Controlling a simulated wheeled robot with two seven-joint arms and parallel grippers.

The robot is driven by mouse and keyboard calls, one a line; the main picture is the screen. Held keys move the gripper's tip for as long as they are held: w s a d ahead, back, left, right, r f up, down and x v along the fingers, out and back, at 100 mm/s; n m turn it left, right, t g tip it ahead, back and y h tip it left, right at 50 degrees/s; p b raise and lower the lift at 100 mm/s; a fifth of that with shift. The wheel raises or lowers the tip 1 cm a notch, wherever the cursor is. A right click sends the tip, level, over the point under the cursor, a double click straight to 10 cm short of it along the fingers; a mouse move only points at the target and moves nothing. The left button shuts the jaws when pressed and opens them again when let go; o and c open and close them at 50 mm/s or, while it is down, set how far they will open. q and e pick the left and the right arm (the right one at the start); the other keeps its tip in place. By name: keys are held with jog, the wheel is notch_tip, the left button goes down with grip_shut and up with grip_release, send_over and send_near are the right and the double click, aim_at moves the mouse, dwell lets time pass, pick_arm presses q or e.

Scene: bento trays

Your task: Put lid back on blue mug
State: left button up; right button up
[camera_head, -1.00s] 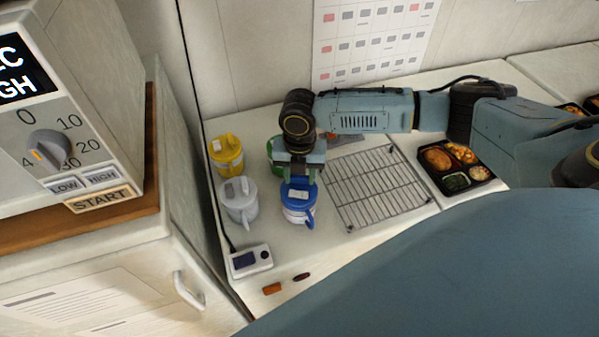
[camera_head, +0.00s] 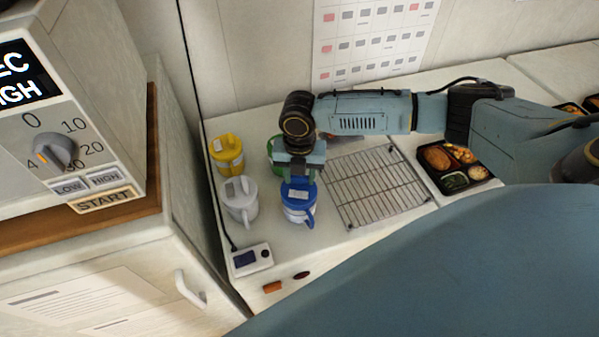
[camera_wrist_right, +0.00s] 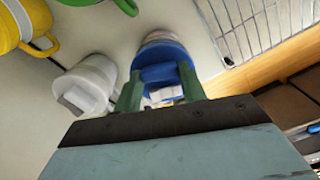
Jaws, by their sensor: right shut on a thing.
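The blue mug (camera_head: 300,214) stands on the counter with its blue lid (camera_head: 298,192) at its top; the mug also shows in the right wrist view (camera_wrist_right: 163,42). My right gripper (camera_head: 298,178) is over the mug, pointing down. In the right wrist view its green fingers (camera_wrist_right: 158,92) are shut on the blue lid (camera_wrist_right: 165,74). The lid appears to sit on or just over the mug's rim; the exact contact cannot be told. My left gripper is not in view.
A grey mug (camera_head: 239,200), a yellow mug (camera_head: 227,153) and a partly hidden green mug (camera_head: 273,152) stand close by. A wire rack (camera_head: 376,187) lies to the right, with a bento tray (camera_head: 455,167) beyond. A small device (camera_head: 251,260) sits in front.

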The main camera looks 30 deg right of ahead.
dwell(0.4)
jog(key=o, duration=1.5)
notch_tip(320, 180, up, 2)
jog(key=p, duration=0.2)
jog(key=shift+r+p, duration=0.25)
jog(key=shift+p, duration=0.1)
jog(key=shift+r, duration=2.3)
grip_shut()
